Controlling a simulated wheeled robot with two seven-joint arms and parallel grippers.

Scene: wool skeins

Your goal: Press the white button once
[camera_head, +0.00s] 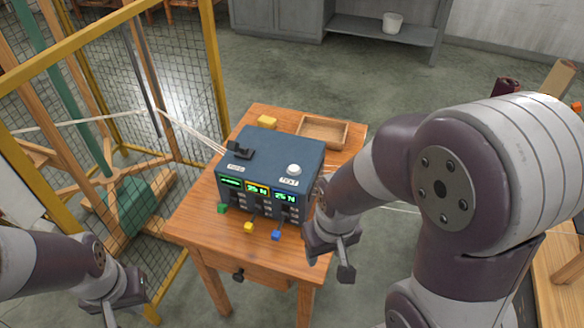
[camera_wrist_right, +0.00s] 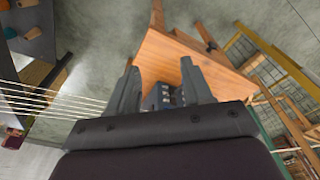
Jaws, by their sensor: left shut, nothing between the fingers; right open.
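The white button (camera_head: 293,169) is a round knob on top of the blue control box (camera_head: 268,152), near its right front corner above a small label. The box stands on a wooden table (camera_head: 200,232). My right gripper (camera_head: 328,266) is open and empty in front of the box's right side, by the table's right edge, apart from the button. My left gripper (camera_head: 124,306) is shut and empty at the lower left, off the table.
A black switch (camera_head: 240,150) sits on the box's top left. The box front has green displays, and coloured tabs, green, yellow and blue, hang by the front edge. A wooden tray (camera_head: 323,132) and yellow block (camera_head: 267,121) lie behind. A yellow mesh fence (camera_head: 190,110) stands left.

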